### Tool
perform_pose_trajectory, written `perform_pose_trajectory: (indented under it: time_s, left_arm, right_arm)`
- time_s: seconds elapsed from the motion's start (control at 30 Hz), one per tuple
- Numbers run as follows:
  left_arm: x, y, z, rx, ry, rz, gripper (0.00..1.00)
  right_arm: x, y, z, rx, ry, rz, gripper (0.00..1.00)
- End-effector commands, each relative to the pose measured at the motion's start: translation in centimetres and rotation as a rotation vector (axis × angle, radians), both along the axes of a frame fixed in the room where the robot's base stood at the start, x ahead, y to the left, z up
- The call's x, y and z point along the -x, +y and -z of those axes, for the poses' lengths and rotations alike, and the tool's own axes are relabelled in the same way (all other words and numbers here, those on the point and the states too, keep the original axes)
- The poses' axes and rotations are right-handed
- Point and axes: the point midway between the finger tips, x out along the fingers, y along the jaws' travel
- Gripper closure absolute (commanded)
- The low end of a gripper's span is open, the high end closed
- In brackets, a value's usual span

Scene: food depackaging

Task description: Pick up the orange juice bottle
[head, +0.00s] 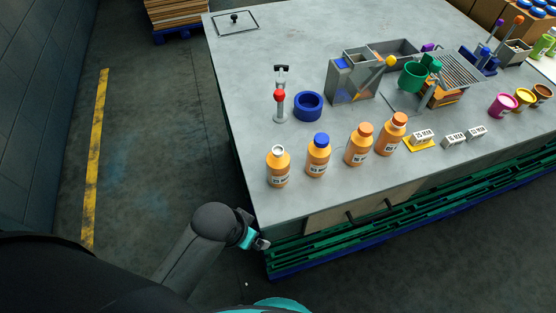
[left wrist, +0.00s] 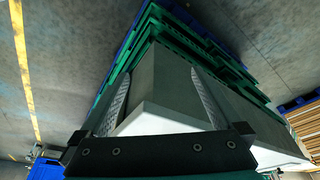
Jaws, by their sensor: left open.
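Several orange bottles stand upright in a slanting row near the front edge of the grey table. The leftmost bottle (head: 278,168) has a pale, open-looking top. Next to it is a bottle with a blue cap (head: 318,157). Two more have orange caps, one bottle (head: 358,147) and another bottle (head: 391,135) further right. The labels are too small to read. My left gripper (head: 262,243) is low at the table's front left corner, below and apart from the bottles. In the left wrist view the left gripper (left wrist: 158,100) is open and empty. My right gripper is out of view.
The table (head: 245,100) stands over green and blue pallets (head: 300,258). Behind the bottles are a blue ring (head: 308,106), a red-knobbed stand (head: 280,105) and a grey metal box (head: 350,80). Small white-labelled blocks (head: 455,140) lie right of the bottles. The table's left part is clear.

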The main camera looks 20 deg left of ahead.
Motion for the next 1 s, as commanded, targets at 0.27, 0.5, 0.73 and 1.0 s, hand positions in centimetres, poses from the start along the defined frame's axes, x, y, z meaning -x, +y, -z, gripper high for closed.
perform_pose_trajectory:
  time_s: [0.27, 0.5, 0.73, 1.0]
  left_arm:
    - [-4.5, -4.9, -10.5, 0.045, -0.093, 0.353, 0.00]
    - [-7.8, -8.6, -13.9, 0.018, -0.137, 0.772, 0.00]
    - [-10.3, -9.6, -17.5, -0.088, -0.132, 1.230, 0.00]
    - [-12.8, -6.6, -21.8, -0.245, -0.023, 1.676, 0.00]
  right_arm:
    - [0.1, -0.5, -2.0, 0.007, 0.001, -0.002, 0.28]
    - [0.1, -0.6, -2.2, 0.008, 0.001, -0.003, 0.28]
    - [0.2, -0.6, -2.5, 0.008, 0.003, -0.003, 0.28]
    - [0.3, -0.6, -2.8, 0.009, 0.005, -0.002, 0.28]
